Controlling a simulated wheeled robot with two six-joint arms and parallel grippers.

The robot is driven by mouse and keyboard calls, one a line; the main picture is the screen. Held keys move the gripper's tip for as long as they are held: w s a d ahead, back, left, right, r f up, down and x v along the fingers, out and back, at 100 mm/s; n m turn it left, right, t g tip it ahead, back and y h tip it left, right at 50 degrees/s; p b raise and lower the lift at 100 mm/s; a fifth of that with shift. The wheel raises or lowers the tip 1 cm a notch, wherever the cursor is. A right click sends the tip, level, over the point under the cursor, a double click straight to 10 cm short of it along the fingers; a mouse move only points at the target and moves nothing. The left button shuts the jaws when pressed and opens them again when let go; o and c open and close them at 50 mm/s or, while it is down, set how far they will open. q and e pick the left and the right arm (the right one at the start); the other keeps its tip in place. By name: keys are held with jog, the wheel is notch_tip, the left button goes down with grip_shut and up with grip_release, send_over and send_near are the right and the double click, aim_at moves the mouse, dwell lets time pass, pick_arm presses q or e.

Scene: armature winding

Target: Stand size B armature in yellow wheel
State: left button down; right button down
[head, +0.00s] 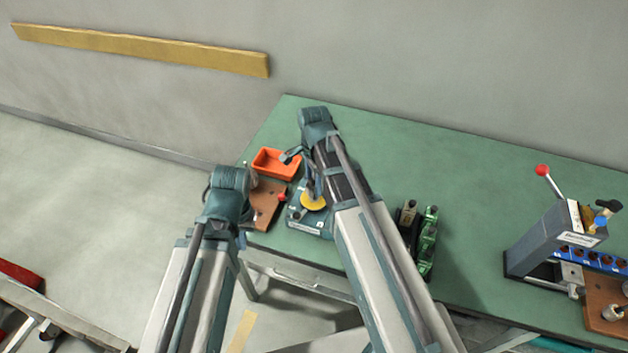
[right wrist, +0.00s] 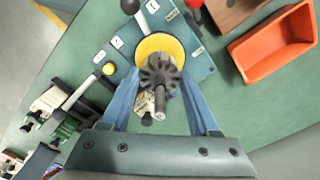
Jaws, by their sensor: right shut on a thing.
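The armature (right wrist: 160,72), a dark slotted core with a grey shaft, is between the two fingers of my right gripper (right wrist: 158,88) in the right wrist view. My right gripper is shut on it. The yellow wheel (right wrist: 175,44) lies directly behind the armature in that view, on a blue-grey base plate. Whether the shaft's far end touches the wheel is hidden. In the head view the yellow wheel (head: 313,203) shows beside my right arm, which covers much of the grip. My left gripper (head: 241,238) is low by the bench's left edge; its fingers are mostly hidden.
An orange tray (head: 276,164) and a brown board (head: 266,203) sit near the wheel's base. A green-and-black rack (head: 427,240) stands right of my right arm. A grey press (head: 550,240) with a red-knobbed lever stands at far right. The green bench is clear between them.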

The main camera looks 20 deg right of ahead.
jog(key=shift+f+b, duration=0.65)
jog(key=shift+f, duration=0.1)
jog(key=shift+c, duration=0.3)
grip_release()
jog(key=shift+r, duration=0.1)
jog(key=shift+r+p, duration=2.25)
jog(key=shift+p, duration=0.05)
notch_tip(320, 180, up, 14)
jog(key=p, duration=1.3)
jog(key=shift+f+p, duration=0.15)
jog(key=shift+p, duration=0.2)
